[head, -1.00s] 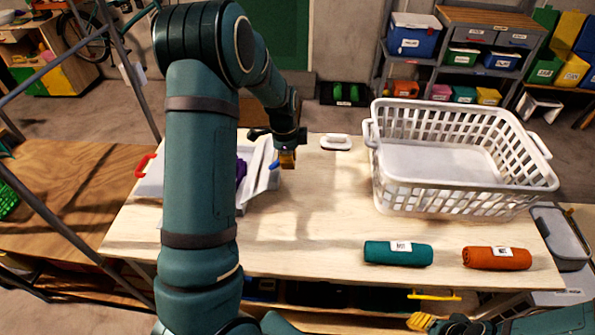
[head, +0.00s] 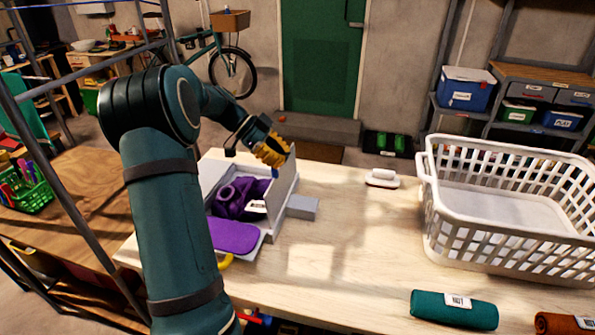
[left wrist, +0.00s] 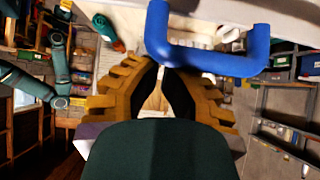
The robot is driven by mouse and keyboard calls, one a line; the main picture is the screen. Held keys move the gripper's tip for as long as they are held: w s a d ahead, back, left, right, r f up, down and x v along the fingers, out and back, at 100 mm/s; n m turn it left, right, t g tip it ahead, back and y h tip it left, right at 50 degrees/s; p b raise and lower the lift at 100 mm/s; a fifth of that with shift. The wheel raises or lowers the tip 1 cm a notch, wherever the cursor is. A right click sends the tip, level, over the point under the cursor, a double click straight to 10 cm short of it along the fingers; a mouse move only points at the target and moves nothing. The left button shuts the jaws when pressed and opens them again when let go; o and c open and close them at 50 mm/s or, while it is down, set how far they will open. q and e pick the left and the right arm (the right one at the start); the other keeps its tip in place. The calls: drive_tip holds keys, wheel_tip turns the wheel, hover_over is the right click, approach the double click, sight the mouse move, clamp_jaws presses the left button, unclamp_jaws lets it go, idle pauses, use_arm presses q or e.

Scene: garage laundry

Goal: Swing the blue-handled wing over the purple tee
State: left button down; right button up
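The purple tee (head: 240,197) lies bunched on the pale folding board (head: 212,172), with a smooth purple part over the front flap. The blue-handled wing (head: 285,188) stands nearly upright along the board's right side. Its blue handle (head: 275,172) shows just below my left gripper (head: 272,152). In the left wrist view the blue handle (left wrist: 215,60) lies across the tips of the yellow fingers. My right gripper is not in the head view.
A white laundry basket (head: 520,235) stands at the table's right. A teal roll (head: 453,309) and an orange roll (head: 565,324) lie along the front. A small white-handled item (head: 382,178) lies behind. A yellow handle (head: 226,261) shows at the board's front. The table's middle is clear.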

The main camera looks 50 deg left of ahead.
use_arm(q)
drive_tip(key=shift+s+a+f+b, duration=0.1)
drive_tip(key=shift+s+a+b, duration=0.1)
drive_tip(key=shift+s+a, duration=0.4)
drive_tip(key=shift+s+a+f+b, duration=0.15)
drive_tip(key=shift+s+a+b, duration=0.1)
drive_tip(key=shift+a, duration=0.55)
drive_tip(key=shift+s+a+f+b, duration=0.1)
drive_tip(key=shift+s+a+b, duration=0.1)
drive_tip(key=shift+s+a, duration=0.4)
drive_tip(key=shift+w+a, duration=0.1)
drive_tip(key=shift+r, duration=0.1)
